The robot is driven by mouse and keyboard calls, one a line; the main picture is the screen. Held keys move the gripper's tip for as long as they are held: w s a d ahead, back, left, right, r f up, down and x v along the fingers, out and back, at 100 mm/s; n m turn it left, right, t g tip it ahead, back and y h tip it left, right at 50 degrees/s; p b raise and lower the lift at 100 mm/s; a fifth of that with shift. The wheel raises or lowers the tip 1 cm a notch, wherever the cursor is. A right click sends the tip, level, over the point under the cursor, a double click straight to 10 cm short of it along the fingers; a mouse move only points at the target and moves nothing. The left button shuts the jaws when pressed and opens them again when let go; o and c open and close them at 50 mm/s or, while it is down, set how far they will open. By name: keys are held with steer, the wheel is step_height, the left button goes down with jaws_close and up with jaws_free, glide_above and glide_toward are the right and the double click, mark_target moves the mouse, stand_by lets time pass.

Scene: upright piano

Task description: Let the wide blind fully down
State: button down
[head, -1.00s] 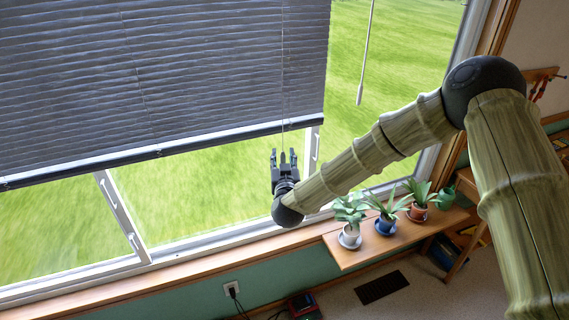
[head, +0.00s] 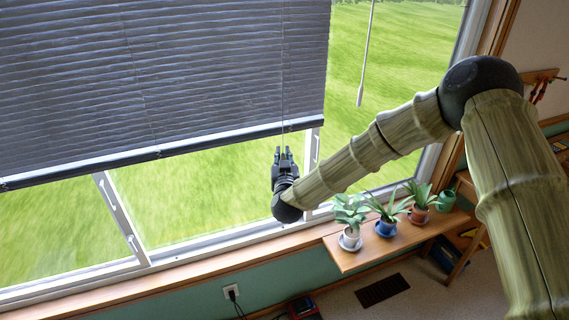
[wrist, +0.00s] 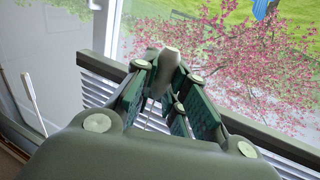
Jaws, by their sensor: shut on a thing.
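The wide grey blind (head: 200,80) hangs part way down the window. Its dark bottom rail (head: 160,152) slopes across the head view, with bare glass below it. A thin cord (head: 283,95) runs down the blind's right part to my gripper (head: 284,153). My gripper is just below the rail, in front of the glass. In the wrist view its green-padded fingers (wrist: 170,95) are closed around a small grey cord pull (wrist: 168,60) with a pale end. In the head view the fingers hide the pull. The rail also shows in the wrist view (wrist: 103,67), behind the fingers.
A pale wand (head: 360,95) hangs right of the blind. Potted plants (head: 349,213) and a green watering can (head: 446,198) stand on a wooden shelf (head: 350,262) below my forearm. The window sill (head: 190,272) runs under the glass.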

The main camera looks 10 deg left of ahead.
steer(key=shift+a, duration=0.1)
steer(key=shift+s+a+f+b, duration=0.2)
steer(key=shift+s+a, duration=0.55)
steer(key=shift+a, duration=0.3)
steer(key=shift+s+a+f+b, duration=0.2)
steer(key=shift+s+a, duration=0.55)
steer(key=shift+a, duration=0.25)
step_height(320, 180, up, 9)
steer(key=p, duration=0.3)
steer(key=shift+p, duration=0.3)
steer(key=shift+r+p, duration=1.5)
steer(key=shift+r, duration=3.05)
steer(key=shift+r, duration=4.5)
